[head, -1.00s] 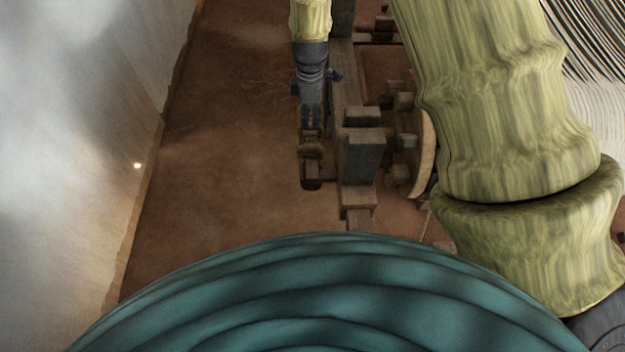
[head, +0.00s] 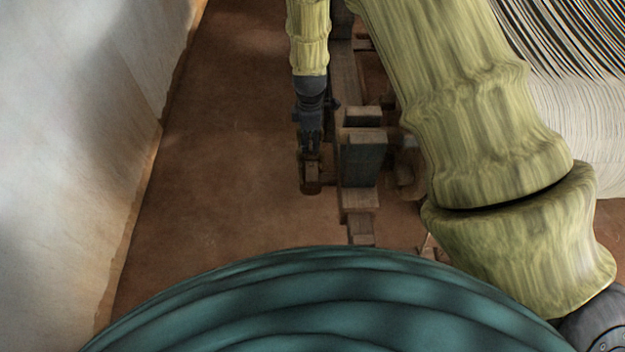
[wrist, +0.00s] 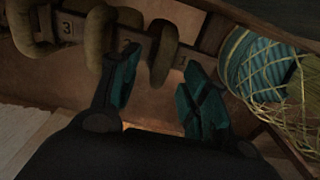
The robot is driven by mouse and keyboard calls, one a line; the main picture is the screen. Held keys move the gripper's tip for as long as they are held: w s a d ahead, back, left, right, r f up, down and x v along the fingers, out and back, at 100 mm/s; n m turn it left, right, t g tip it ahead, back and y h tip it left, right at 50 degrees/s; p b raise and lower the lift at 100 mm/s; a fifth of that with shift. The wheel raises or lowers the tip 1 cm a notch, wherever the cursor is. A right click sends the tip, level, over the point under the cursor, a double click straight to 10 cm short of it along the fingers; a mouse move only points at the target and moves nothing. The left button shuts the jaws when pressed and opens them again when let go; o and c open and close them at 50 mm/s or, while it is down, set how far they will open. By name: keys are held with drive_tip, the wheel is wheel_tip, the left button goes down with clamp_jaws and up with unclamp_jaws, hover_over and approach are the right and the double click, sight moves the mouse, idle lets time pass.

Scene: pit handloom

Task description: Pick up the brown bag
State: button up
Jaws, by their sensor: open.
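My gripper (head: 311,148) is open in the head view, just above a small dark brown object (head: 311,178) beside the wooden frame. I cannot tell whether that object is the brown bag. In the wrist view my gripper (wrist: 160,82) shows two teal-padded fingers, spread apart. A thick olive-brown loop (wrist: 163,60) stands around a numbered rail, beyond and between the fingertips. I see no clear gap or contact between loop and fingers. More such loops (wrist: 97,38) hang on the rail to the left. No bag body can be made out.
The numbered rail (wrist: 70,27) crosses the top of the wrist view. A teal yarn bundle (wrist: 262,62) and pale netting (wrist: 302,95) lie at right. In the head view, wooden beams (head: 362,160) stand right of my gripper; brown floor (head: 220,150) is clear at left.

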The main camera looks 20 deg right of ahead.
drive_tip(key=shift+s+d+f+p, duration=0.15)
drive_tip(key=shift+f+p, duration=0.15)
drive_tip(key=shift+f, duration=1.05)
drive_tip(key=shift+s+f+p, duration=0.1)
drive_tip(key=shift+f+p, duration=0.2)
drive_tip(key=shift+f, duration=1.05)
clamp_jaws()
drive_tip(key=shift+r, duration=0.1)
